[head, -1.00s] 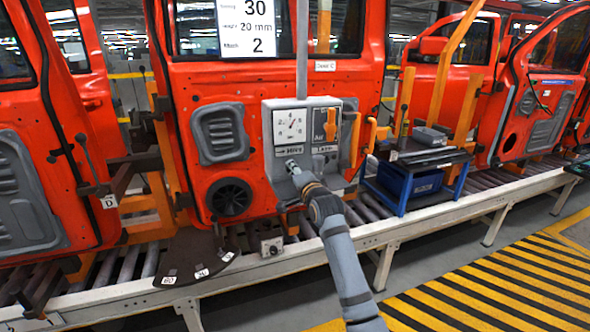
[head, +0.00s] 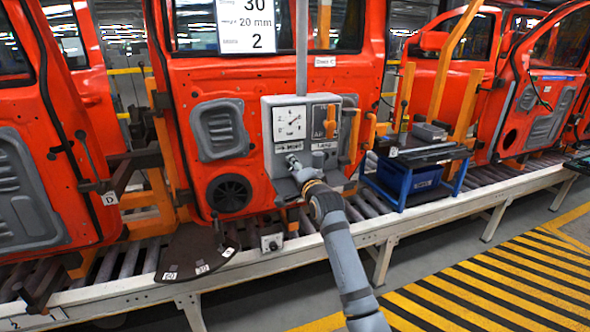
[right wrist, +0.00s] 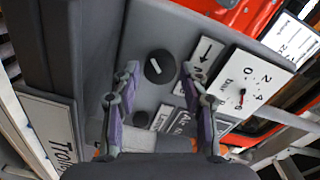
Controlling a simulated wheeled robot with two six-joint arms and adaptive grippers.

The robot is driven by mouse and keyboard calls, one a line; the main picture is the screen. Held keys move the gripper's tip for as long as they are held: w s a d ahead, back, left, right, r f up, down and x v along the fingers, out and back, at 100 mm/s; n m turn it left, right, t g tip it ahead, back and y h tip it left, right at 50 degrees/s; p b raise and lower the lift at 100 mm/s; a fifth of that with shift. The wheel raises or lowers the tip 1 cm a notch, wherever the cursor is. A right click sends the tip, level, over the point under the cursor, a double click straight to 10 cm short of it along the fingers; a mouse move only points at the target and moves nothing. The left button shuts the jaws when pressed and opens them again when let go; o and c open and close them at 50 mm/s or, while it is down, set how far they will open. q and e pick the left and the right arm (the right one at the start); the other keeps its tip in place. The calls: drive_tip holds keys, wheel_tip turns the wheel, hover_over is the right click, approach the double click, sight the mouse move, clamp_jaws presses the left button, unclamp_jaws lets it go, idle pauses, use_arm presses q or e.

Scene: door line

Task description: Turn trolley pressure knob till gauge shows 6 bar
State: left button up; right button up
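The grey control panel (head: 268,160) hangs by the red door. Its square white gauge (head: 289,122) shows a small dial marked 0, 2, 4; in the right wrist view the gauge (right wrist: 250,84) has a short red needle whose exact reading I cannot tell. The black round knob (right wrist: 160,67) has a white mark. My right gripper (right wrist: 160,80) is open, with one finger on each side of the knob in that view; gaps show, and I cannot tell how deep the fingers reach. My left gripper is not in view.
An orange-and-grey switch plate (head: 325,122) sits right of the gauge. A plate lettered "Troll" (right wrist: 52,130) fills the wrist view's left. A blue bin (head: 415,180) stands on a rack to the right. A roller conveyor runs below; striped floor (head: 490,280) is clear.

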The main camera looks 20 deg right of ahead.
drive_tip(key=s, duration=1.2)
drive_tip(key=shift+d+r, duration=0.15)
drive_tip(key=shift+r, duration=0.1)
